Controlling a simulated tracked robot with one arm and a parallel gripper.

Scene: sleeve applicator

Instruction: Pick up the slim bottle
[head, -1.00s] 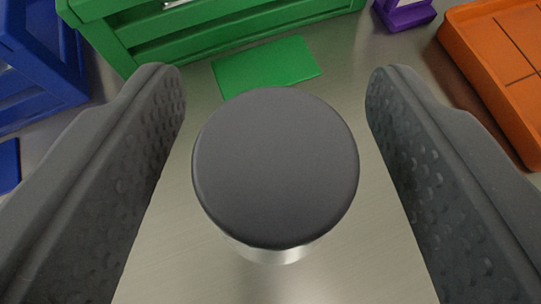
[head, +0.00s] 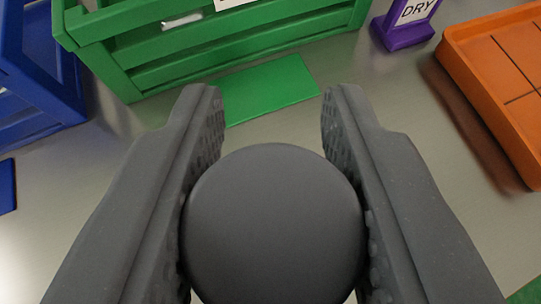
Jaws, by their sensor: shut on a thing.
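The slim bottle (head: 273,225) shows from above as a round dark grey cap at the bottom middle of the head view. The cap hides the body below it. My gripper (head: 273,108) has one textured grey finger on each side of the bottle, and both press against it. The fingertips reach past the bottle and stay apart, with the bottle filling the space between them.
A green slatted crate (head: 200,48) stands at the back, with a flat green mat (head: 268,88) in front. A blue crate (head: 40,70) is at left, a purple "DRY" sign (head: 405,25) at back right. An orange divided tray (head: 500,75) is at right. Bare grey surface lies between them.

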